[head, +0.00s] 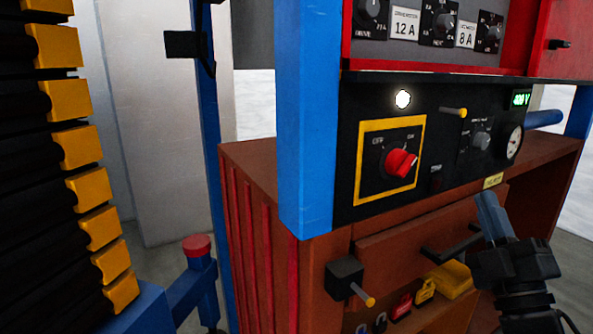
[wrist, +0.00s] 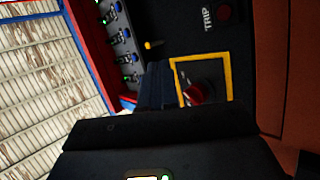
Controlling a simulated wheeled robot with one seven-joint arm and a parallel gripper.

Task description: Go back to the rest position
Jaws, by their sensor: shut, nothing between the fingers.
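My gripper (head: 487,208) is at the lower right in the head view, shut and empty, with its fingers pointing up in front of the brown drawer front. It stands below and to the right of the red rotary switch (head: 401,163), apart from it in the picture. The switch sits in a yellow frame on the black panel, its handle toward the right-hand label. In the wrist view my closed fingers (wrist: 154,85) show beside the yellow frame, and the red switch (wrist: 196,94) is partly hidden by the gripper body.
A lit white lamp (head: 402,99) and a green display (head: 521,98) are on the black panel. A blue post (head: 305,120) stands left of it. Pale floor shows at the right.

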